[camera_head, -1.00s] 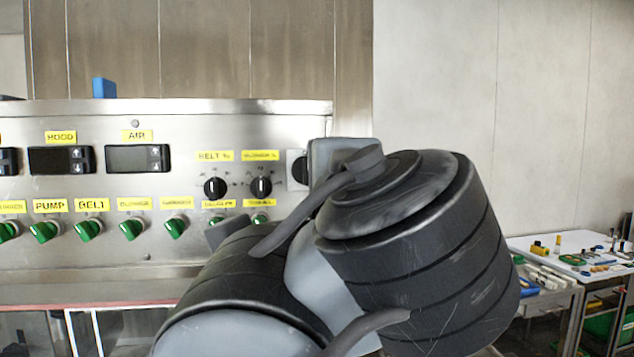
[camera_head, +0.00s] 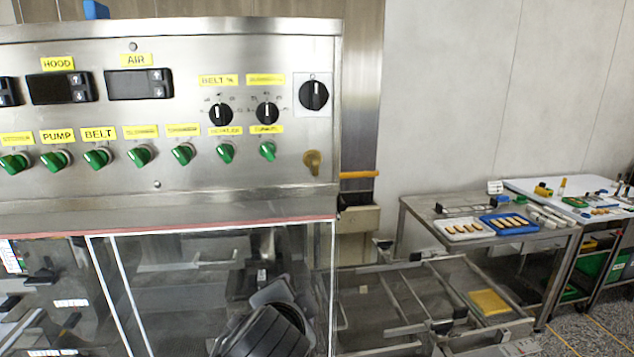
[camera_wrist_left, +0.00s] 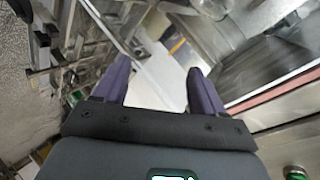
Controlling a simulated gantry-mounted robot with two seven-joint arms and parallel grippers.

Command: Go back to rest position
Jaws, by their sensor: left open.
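My left gripper (camera_wrist_left: 156,66) shows in the left wrist view. Its two dark purple fingers are apart and nothing is between them. Below them in that view is the dark gripper body. In the head view no gripper can be made out; only a dark, ribbed part of my own arm shows at the bottom centre. My right gripper is in neither view.
A steel control panel (camera_head: 230,180) with green switches and black knobs fills the head view's upper left. A clear-panelled enclosure (camera_head: 190,265) lies below it. Right are a conveyor frame (camera_head: 400,290), a steel table with a blue tray (camera_head: 505,224), and a white-topped table (camera_head: 520,186).

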